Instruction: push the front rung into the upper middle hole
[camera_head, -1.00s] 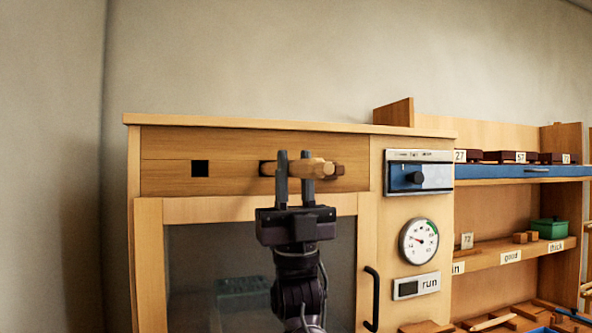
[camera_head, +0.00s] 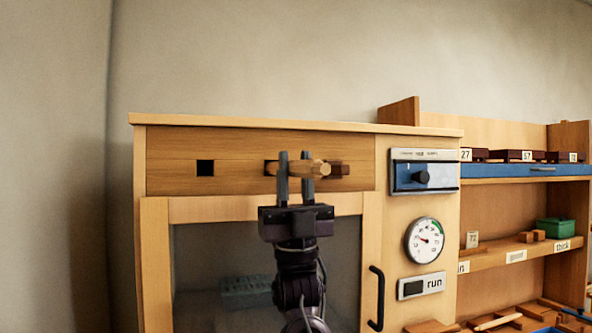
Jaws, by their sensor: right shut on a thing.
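A light wooden rung (camera_head: 318,168) is held crosswise in my right gripper (camera_head: 295,165), in front of the cabinet's upper wooden panel (camera_head: 235,180). The gripper points up and its two dark fingers are shut on the rung. A darker brown piece (camera_head: 340,170) shows at the rung's right end; I cannot tell whether they are joined. Another dark opening (camera_head: 269,168) shows just left of the fingers, partly hidden by the gripper and rung. My left gripper is out of view.
Shelves with a green box (camera_head: 554,228) and wood pieces stand farther right.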

